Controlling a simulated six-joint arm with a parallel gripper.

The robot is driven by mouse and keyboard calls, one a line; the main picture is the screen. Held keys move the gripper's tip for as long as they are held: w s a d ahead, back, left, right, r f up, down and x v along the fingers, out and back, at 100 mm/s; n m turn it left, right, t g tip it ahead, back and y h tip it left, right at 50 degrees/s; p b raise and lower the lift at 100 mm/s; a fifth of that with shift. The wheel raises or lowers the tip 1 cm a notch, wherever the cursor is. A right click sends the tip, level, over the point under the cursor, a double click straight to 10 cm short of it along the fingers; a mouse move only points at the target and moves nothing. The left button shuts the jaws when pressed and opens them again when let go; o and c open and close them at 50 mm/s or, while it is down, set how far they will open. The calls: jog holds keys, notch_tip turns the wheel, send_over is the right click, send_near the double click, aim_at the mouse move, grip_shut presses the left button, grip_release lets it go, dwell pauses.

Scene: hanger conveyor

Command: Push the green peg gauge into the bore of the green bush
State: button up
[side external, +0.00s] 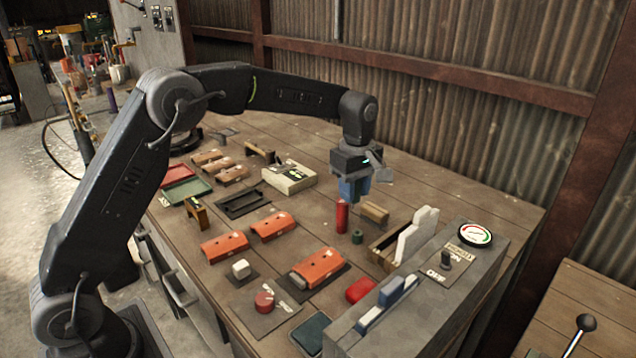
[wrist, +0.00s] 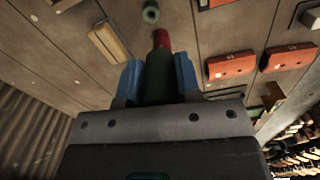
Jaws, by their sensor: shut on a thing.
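My gripper (side external: 353,198) points down above the table, its blue fingers shut on the green peg gauge (wrist: 159,78), which shows between them in the wrist view (wrist: 158,88). A red cylinder (side external: 342,216) shows just below the fingers, and beyond the green gauge in the wrist view (wrist: 161,39). I cannot tell whether it is joined to the gauge or separate. The small green bush (side external: 357,237) sits on the table in front of the red cylinder, apart from my gripper. Its bore faces up in the wrist view (wrist: 151,11).
A wooden block (side external: 375,211) lies close to the right. Orange blocks (side external: 317,266) stand to the left and front. A wooden holder with a pale plate (side external: 415,238) and a grey console (side external: 430,300) stand at the right. Bare table surrounds the bush.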

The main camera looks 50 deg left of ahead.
jog(key=shift+w+d+f, duration=0.15)
jog(key=shift+d+f, duration=0.05)
jog(key=shift+f, duration=0.7)
jog(key=shift+w+d+f, duration=0.15)
jog(key=shift+w+f, duration=0.05)
jog(key=shift+f, duration=0.65)
jog(key=shift+w+d+f, duration=0.15)
jog(key=shift+d+f, duration=0.05)
jog(key=shift+f, duration=0.7)
jog(key=shift+f, duration=1.65)
jog(key=o, duration=0.7)
jog(key=shift+o, duration=0.2)
jog(key=o, duration=0.5)
jog(key=shift+r, duration=0.1)
jog(key=shift+r, duration=2.95)
